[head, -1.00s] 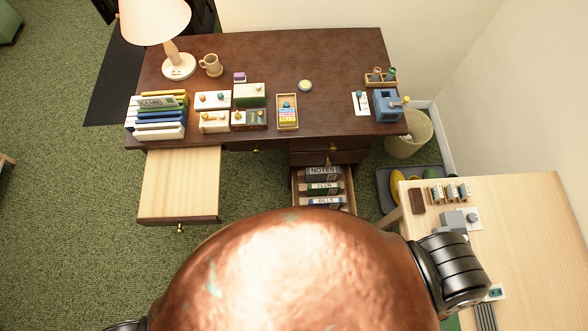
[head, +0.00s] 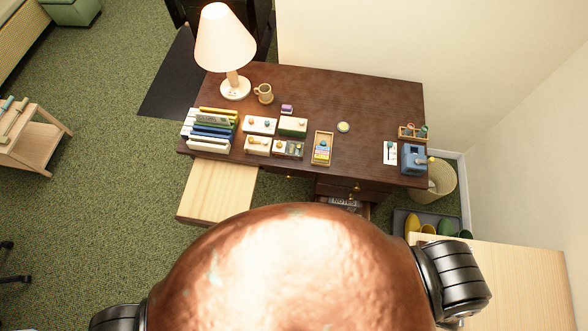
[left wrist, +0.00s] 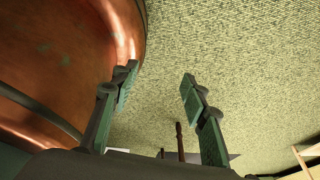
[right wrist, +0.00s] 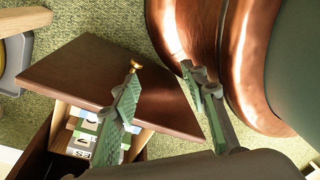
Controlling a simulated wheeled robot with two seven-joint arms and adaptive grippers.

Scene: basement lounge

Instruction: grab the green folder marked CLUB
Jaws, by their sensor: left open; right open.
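A drawer (right wrist: 110,85) with a dark wood front and brass knob stands open in the right wrist view, with folders (right wrist: 82,138) inside, their labels only partly readable. In the head view my body hides most of this drawer, and I cannot read CLUB there. A rack of upright folders (head: 209,131) stands on the desk's left end and includes green ones; their labels are too small to read. My right gripper (right wrist: 162,74) is open and empty beside the drawer front. My left gripper (left wrist: 160,74) is open and empty above the carpet.
The dark desk (head: 310,88) carries a lit lamp (head: 227,50), a mug (head: 263,93), small boxes and a blue sharpener (head: 414,158). A pale board (head: 216,190) juts from its front left. A wastebasket (head: 440,180) and light table (head: 520,280) are at right.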

